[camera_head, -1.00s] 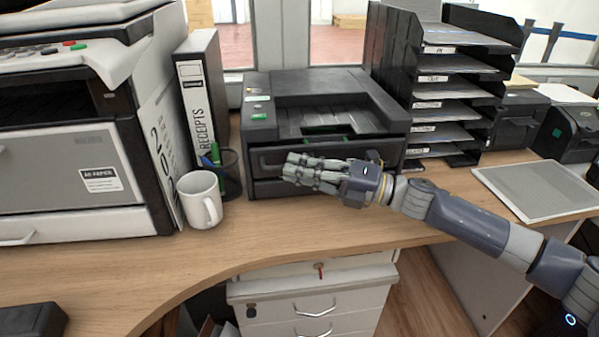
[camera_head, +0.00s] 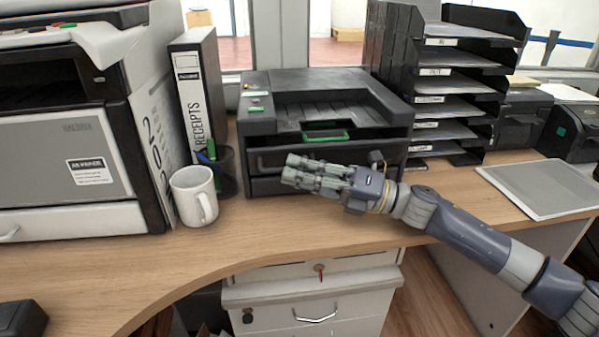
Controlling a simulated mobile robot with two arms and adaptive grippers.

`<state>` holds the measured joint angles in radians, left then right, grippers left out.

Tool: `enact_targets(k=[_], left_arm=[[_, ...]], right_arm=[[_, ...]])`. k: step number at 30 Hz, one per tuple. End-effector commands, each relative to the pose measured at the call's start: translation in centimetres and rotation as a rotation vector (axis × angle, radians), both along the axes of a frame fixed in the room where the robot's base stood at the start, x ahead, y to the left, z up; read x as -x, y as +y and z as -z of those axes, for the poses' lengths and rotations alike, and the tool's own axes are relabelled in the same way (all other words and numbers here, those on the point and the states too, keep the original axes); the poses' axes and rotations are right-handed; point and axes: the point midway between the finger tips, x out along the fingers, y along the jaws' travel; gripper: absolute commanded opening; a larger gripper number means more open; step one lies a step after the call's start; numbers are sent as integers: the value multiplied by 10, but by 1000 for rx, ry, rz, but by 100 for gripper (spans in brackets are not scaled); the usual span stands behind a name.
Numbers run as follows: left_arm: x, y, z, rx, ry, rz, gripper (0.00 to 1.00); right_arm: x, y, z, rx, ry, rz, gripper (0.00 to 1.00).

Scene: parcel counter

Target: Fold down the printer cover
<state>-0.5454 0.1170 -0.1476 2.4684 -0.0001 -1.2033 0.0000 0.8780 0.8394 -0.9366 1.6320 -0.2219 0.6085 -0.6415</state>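The black printer (camera_head: 350,92) stands on the wooden counter in the middle of the head view. Its top has a recessed tray, and a green tab (camera_head: 326,136) shows at the front edge of the recess. I cannot make out a cover standing raised. My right gripper (camera_head: 287,168) is in front of the printer's front face, its fingers pointing left. The two fingers lie close together, seen side-on, and hold nothing that I can see. Whether it touches the printer is not clear. It hides part of the lower front. My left gripper is not in view.
A white mug (camera_head: 191,197), a pen cup (camera_head: 228,172) and a receipts binder (camera_head: 201,97) stand left of the printer, beside a large copier (camera_head: 65,165). A black tray rack (camera_head: 449,85) stands close on the right. A flat grey pad (camera_head: 540,188) lies further right.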

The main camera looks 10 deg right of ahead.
Motion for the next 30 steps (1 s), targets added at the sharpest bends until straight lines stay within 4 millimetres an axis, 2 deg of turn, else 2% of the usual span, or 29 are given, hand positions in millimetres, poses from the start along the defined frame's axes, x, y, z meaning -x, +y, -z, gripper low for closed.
enact_targets(k=[1,2,12,16,20,30], left_arm=[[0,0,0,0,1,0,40],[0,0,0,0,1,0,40],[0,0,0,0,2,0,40],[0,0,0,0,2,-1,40],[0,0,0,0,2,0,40],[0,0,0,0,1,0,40]], right_arm=[[0,0,0,1,-1,2,23],[0,0,0,0,0,1,28],[0,-1,0,-1,2,0,28],[3,-11,3,0,3,4,28],[10,-33,9,1,5,4,28],[37,-108,7,1,4,3,28]])
